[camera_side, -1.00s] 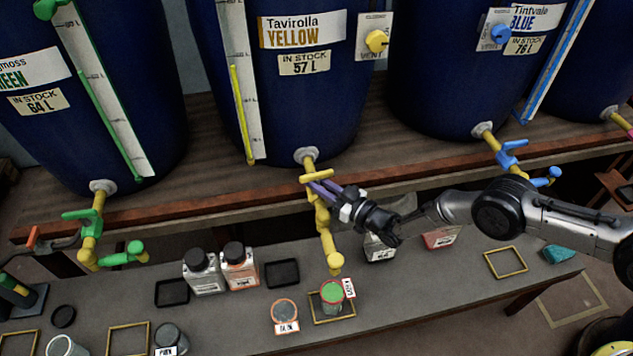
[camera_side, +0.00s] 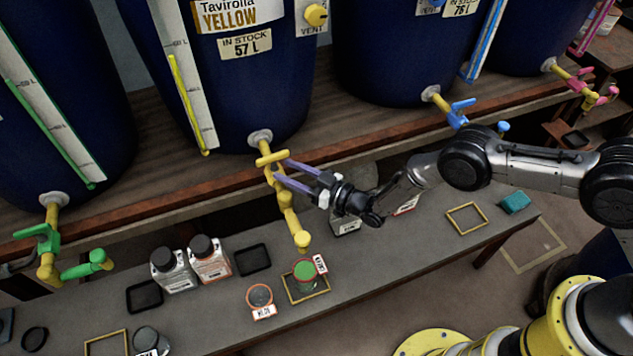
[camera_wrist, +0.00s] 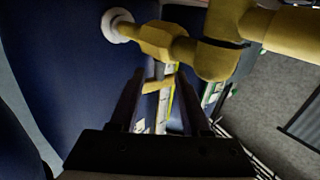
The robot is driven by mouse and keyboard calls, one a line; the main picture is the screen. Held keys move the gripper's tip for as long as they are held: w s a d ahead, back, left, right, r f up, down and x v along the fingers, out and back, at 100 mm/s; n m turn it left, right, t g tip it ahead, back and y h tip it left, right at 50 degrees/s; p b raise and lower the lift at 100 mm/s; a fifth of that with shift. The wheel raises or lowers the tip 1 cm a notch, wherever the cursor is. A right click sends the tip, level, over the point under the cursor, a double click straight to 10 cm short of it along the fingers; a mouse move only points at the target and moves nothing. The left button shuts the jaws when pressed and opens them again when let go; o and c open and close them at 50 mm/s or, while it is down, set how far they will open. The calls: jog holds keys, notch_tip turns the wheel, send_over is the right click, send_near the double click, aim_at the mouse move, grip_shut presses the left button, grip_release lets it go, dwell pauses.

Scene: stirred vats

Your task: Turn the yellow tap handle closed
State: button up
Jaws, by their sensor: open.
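The yellow tap (camera_side: 287,205) comes out of the vat labelled Tavirolla YELLOW. Its yellow handle (camera_side: 268,158) is a short bar lying crosswise on top of the pipe. My gripper (camera_side: 282,169) is open beside the tap, with its two purple fingers spread and pointing at it from the right. One fingertip is close to the right end of the handle and the other is lower, by the pipe. In the wrist view the handle (camera_wrist: 158,84) shows between the two dark fingers (camera_wrist: 160,82). I cannot tell whether either finger touches it.
A cup with a green top (camera_side: 306,272) stands in a yellow frame below the spout. Two bottles (camera_side: 210,262), a dark tray (camera_side: 253,259) and another cup (camera_side: 260,297) are on the bench to the left. A green tap (camera_side: 50,245) is far left, a blue tap (camera_side: 458,113) right.

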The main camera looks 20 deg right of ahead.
jog(key=v, duration=0.9)
jog(key=shift+d, duration=0.1)
jog(key=shift+c, duration=0.2)
